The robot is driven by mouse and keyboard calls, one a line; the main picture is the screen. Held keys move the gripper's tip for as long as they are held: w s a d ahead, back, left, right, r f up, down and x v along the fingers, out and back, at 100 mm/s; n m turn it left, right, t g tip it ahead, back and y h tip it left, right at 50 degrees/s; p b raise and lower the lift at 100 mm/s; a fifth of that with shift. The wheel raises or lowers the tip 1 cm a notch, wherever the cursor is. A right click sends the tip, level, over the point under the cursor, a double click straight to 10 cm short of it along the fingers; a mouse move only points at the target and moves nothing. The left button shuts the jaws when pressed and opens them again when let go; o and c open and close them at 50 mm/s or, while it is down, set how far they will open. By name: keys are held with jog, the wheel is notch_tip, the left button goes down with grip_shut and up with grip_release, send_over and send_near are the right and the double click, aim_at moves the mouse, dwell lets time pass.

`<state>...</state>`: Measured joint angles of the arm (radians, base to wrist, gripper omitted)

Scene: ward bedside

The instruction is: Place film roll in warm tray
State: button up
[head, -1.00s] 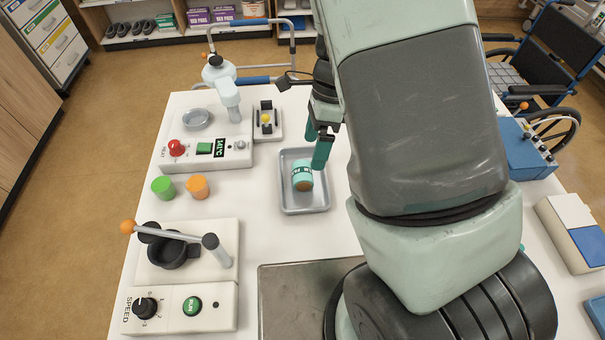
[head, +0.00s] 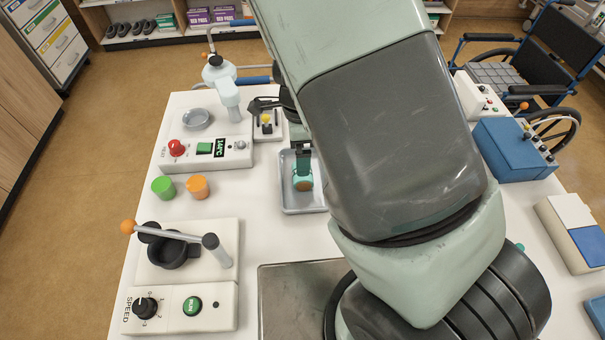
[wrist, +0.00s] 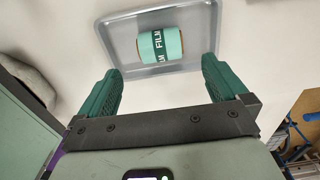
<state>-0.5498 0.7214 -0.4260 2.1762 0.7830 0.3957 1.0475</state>
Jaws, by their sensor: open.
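The film roll (head: 303,184), teal with brown ends and a "FILM" label, lies on its side in a grey rectangular tray (head: 301,209). In the wrist view the roll (wrist: 161,45) rests on the tray floor, inside the tray's rim (wrist: 131,71). My gripper (head: 301,163) is over the tray, partly covering the roll in the head view. In the wrist view my gripper (wrist: 160,82) is open and empty, its two teal fingers apart and the roll beyond their tips, between their lines. I cannot tell which container is the warm tray.
A heater unit (head: 228,155) with a red knob, a 144°C display and a round grey dish (head: 196,119) stands at the back left. Green (head: 163,187) and orange (head: 198,187) cylinders stand left of the tray. A lever press (head: 175,252) is at front left.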

aim_at(306, 183)
jog(key=f, duration=0.9)
jog(key=shift+d, duration=0.2)
jog(key=shift+r, duration=0.1)
jog(key=shift+c, duration=0.5)
